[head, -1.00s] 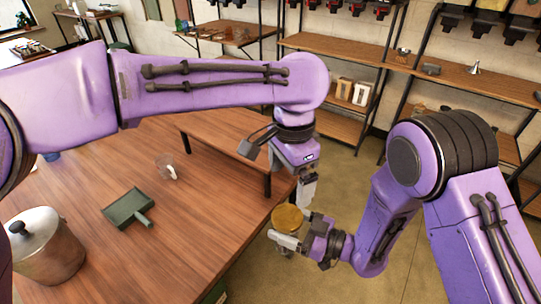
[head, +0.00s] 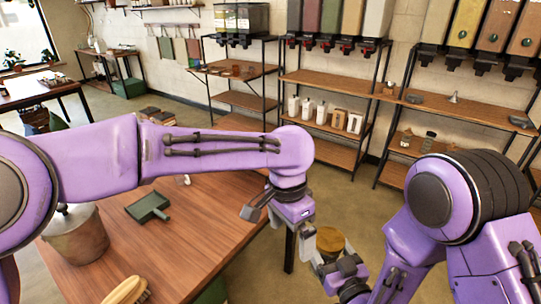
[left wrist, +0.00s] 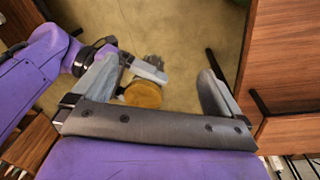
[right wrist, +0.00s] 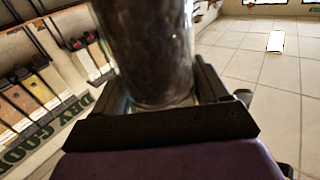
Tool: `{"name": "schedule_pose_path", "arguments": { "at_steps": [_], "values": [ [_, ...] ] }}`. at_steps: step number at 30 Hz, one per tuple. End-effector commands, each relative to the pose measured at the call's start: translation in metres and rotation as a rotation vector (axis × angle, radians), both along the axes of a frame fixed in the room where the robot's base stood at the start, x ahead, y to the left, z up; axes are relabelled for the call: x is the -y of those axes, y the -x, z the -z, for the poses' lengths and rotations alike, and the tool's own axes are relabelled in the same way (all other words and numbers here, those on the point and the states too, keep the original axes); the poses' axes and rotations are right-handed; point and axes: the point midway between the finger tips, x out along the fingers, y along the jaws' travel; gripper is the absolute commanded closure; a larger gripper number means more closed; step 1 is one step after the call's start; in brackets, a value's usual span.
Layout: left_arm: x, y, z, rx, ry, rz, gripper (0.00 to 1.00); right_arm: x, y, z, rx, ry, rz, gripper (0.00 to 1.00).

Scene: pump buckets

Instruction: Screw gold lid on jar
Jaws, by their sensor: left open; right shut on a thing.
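The gold lid (head: 330,240) shows at the top of the glass jar, held off the table's right side. How firmly it sits there I cannot tell. The lid also shows in the left wrist view (left wrist: 142,95), left of centre between the open fingers. My left gripper (head: 308,243) is open, close beside the lid in the head view; contact cannot be told. My right gripper (head: 333,268) is shut on the jar. In the right wrist view the jar (right wrist: 150,45) stands between its fingers, with dark contents.
Shelves (head: 325,128) with dispensers line the back wall. Open floor lies between table and shelves.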

Motion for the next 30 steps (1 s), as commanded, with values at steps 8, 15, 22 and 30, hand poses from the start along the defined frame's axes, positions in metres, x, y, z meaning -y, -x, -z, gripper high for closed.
{"name": "schedule_pose_path", "arguments": {
  "at_steps": [8, 15, 22, 30],
  "values": [
    [-0.004, 0.008, 0.084, -0.095, 0.116, -0.200, 0.00, 0.034, 0.009, -0.001, -0.011, 0.013, 0.202, 1.00],
    [-0.032, 0.030, 0.196, -0.169, 0.224, -0.537, 0.00, 0.043, 0.013, -0.001, -0.012, 0.017, 0.258, 1.00],
    [-0.108, 0.079, 0.307, -0.126, 0.243, -0.986, 0.00, 0.044, 0.013, -0.001, -0.012, 0.018, 0.259, 1.00],
    [-0.238, 0.164, 0.370, 0.102, 0.104, -1.409, 0.00, 0.044, 0.013, -0.001, -0.012, 0.018, 0.258, 1.00]
  ]
}}
